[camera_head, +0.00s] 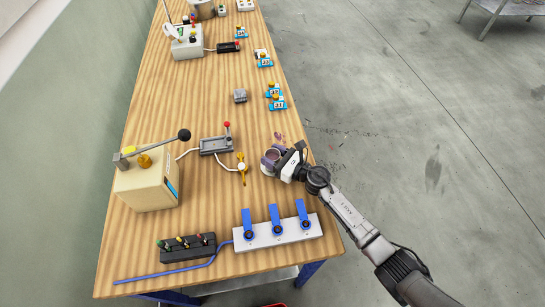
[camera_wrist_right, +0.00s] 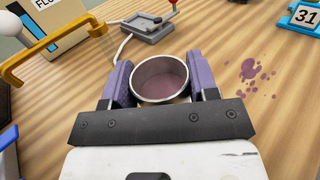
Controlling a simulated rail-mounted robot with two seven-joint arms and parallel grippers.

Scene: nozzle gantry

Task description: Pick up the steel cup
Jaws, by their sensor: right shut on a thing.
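The steel cup (camera_wrist_right: 161,82) is between the purple fingers of my right gripper (camera_wrist_right: 160,86) in the right wrist view. The fingers press on its left and right sides. The cup looks upright, with a purplish inside. In the head view the cup (camera_head: 272,155) shows near the right edge of the wooden table, partly hidden by my right gripper (camera_head: 271,161). I cannot tell whether its base touches the table. My left gripper is not in view.
Purple splashes (camera_wrist_right: 250,75) mark the wood beside the cup. A grey lever box (camera_head: 214,145), a yellow-handled valve (camera_head: 242,167) and a beige box (camera_head: 148,182) stand to the left. A white block with blue levers (camera_head: 278,234) is nearer. Numbered blue tags (camera_head: 277,104) lie farther back.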

